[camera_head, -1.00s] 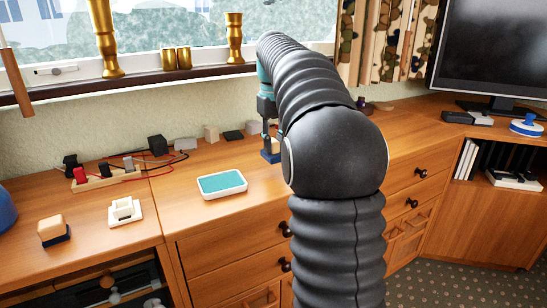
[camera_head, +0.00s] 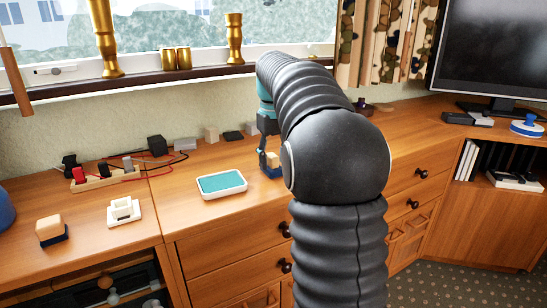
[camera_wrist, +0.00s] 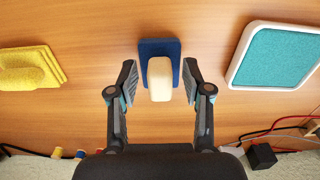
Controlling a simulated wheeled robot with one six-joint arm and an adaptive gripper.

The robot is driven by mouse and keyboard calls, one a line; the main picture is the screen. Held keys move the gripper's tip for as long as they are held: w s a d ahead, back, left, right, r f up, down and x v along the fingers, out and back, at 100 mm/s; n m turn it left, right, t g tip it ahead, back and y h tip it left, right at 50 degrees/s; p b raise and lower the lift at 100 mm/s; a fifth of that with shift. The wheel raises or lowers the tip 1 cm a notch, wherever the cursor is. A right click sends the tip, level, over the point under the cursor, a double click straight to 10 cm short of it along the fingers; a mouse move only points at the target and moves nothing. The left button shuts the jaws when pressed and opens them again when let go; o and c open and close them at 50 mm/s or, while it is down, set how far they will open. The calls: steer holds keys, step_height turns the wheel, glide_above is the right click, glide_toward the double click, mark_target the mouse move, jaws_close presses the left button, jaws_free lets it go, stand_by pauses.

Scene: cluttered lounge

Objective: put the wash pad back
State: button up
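A blue pad with a cream block on top (camera_wrist: 160,48) lies on the wooden cabinet top, between my fingers in the wrist view. It also shows in the head view (camera_head: 273,172), partly hidden by my gripper. My gripper (camera_wrist: 159,80) is open, one finger on each side of the pad, with a small gap on both sides. In the head view my gripper (camera_head: 267,158) is low over the cabinet top. I cannot tell for sure which thing is the wash pad; a similar tan-topped dark block (camera_head: 50,230) sits at the far left.
A white tray with a teal surface (camera_head: 221,185) lies close by. A yellow cloth-like thing (camera_wrist: 28,70) is on the other side in the wrist view.

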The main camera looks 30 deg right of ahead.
mark_target(272, 157)
step_height(272, 157, up, 12)
steer(key=p, duration=0.1)
stand_by(0.7)
steer(key=shift+r, duration=0.15)
steer(key=s+a+f+t, duration=0.2)
steer(key=s+a, duration=0.4)
steer(key=s, duration=0.1)
steer(key=s+a+f+t, duration=0.1)
steer(key=s+a+f, duration=0.2)
steer(key=s+a, duration=0.25)
steer(key=s+a+f+t, duration=0.1)
steer(key=s+a+f, duration=0.1)
steer(key=s+f, duration=0.5)
steer(key=s+a+f+t, duration=0.1)
steer(key=s+a+f, duration=0.2)
steer(key=s+f, duration=0.5)
steer(key=shift+t, duration=0.3)
